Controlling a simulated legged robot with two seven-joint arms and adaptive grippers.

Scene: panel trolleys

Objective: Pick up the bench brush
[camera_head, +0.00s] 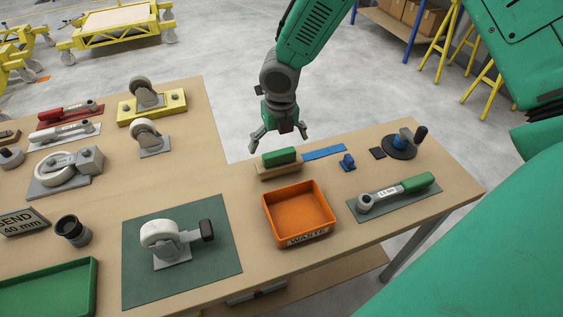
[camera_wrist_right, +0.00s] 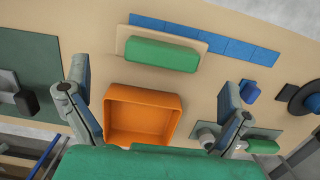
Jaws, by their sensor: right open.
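The bench brush (camera_head: 279,158) lies on the wooden bench behind the orange bin, with a green top on a pale wooden base. It also shows in the right wrist view (camera_wrist_right: 162,55), lying crosswise in the upper middle. My right gripper (camera_head: 279,139) is open and empty, hanging just above and behind the brush in the head view. In the right wrist view its two fingers (camera_wrist_right: 153,85) are spread wide, with the brush beyond and between them. Nothing visibly touches the brush. My left gripper is not in view.
The orange bin (camera_head: 272,213) marked WASTE stands in front of the brush. A blue strip (camera_head: 325,152) lies beside it, with a small blue item (camera_head: 347,162) to its right. A caster (camera_head: 166,243) sits left.

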